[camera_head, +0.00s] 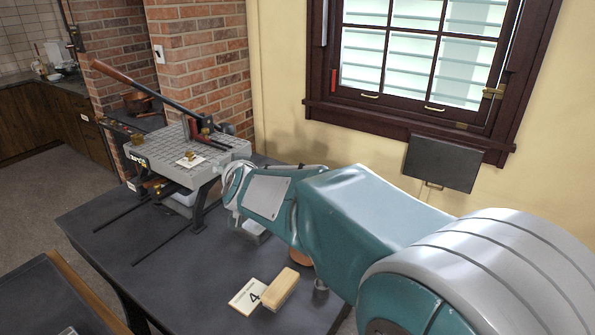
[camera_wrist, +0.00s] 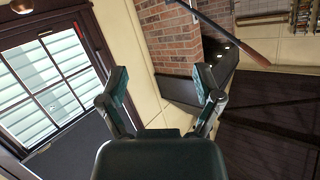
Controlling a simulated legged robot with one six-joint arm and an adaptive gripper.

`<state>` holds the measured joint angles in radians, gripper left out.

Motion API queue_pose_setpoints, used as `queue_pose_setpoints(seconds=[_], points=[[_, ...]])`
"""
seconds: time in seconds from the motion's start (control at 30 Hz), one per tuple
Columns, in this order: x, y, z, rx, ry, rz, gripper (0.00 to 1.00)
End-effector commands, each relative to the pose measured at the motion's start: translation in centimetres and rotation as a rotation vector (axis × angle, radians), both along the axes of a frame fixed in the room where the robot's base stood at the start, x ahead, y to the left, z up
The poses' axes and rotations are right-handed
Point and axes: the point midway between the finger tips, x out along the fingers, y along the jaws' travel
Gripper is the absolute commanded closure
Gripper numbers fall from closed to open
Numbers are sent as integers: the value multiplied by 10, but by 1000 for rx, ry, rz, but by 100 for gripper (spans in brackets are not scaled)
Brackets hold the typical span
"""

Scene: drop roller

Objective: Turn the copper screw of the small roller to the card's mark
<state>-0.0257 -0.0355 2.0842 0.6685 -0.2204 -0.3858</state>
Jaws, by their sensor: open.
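A pale card (camera_head: 246,299) marked "4" lies on the dark table (camera_head: 190,285) in the head view. A small copper-coloured piece (camera_head: 300,259) shows just under my arm, mostly hidden; I cannot tell whether it belongs to the small roller. No copper screw can be made out clearly, and my arm covers part of the table. My gripper (camera_wrist: 161,88) is open and empty in the wrist view, its two fingers spread with wall and brick behind them. It points away from the table. In the head view its fingers cannot be made out.
A grey machine (camera_head: 162,157) with a long wooden-handled lever (camera_head: 125,77) stands at the table's far left. Small brass pieces (camera_head: 189,155) sit on its top. A tan block (camera_head: 281,289) lies beside the card. The table's front left is bare.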

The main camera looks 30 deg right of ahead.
Motion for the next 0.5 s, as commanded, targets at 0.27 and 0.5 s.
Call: queue_pose_setpoints(seconds=[0.27,0.5], points=[[72,-62,-37,-85,-142,-379,17],[83,-114,-96,-242,-153,-758,17]])
